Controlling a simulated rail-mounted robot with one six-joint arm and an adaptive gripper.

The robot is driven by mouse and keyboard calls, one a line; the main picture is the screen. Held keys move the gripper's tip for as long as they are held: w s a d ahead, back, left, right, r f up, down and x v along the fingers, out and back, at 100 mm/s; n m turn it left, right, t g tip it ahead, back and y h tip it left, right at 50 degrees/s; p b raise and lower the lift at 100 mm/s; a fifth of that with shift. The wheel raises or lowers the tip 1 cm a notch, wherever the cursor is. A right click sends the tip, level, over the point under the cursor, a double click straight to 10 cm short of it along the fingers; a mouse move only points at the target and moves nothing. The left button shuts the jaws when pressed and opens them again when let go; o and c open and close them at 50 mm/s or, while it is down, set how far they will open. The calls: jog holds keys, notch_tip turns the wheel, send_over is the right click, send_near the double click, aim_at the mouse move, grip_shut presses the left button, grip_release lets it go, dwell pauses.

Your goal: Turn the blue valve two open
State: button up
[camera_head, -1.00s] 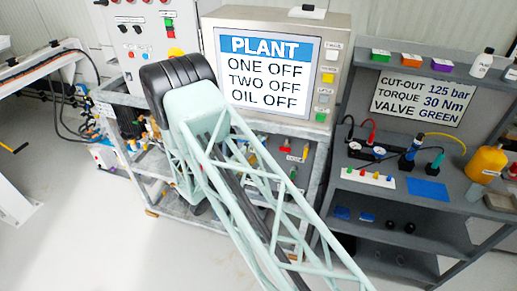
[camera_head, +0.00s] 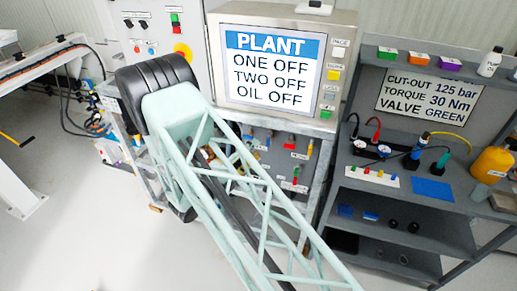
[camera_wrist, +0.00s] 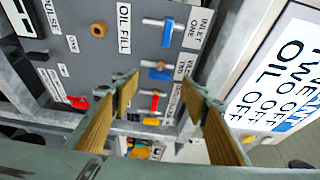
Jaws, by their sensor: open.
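In the wrist view a grey panel carries two blue valve handles. The upper blue handle (camera_wrist: 167,33) is by a label reading INLET ONE. The lower blue handle (camera_wrist: 160,74) has a brass-coloured stem and a partly readable label beside it; it looks like valve two. My gripper (camera_wrist: 160,88) is open, its tan-padded fingers spread left and right. The lower blue handle shows between and beyond the fingertips, and I see no contact. A red handle (camera_wrist: 155,102) shows between the fingers, lower down. In the head view my arm hides the gripper.
A yellow handle (camera_wrist: 150,121) and another red handle (camera_wrist: 78,103) are close by. An orange knob (camera_wrist: 99,29) is at the upper left. The plant screen (camera_head: 272,68) reads ONE OFF, TWO OFF, OIL OFF. Grey shelves (camera_head: 410,215) stand at the right.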

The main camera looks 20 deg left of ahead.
jog(key=shift+v, duration=2.95)
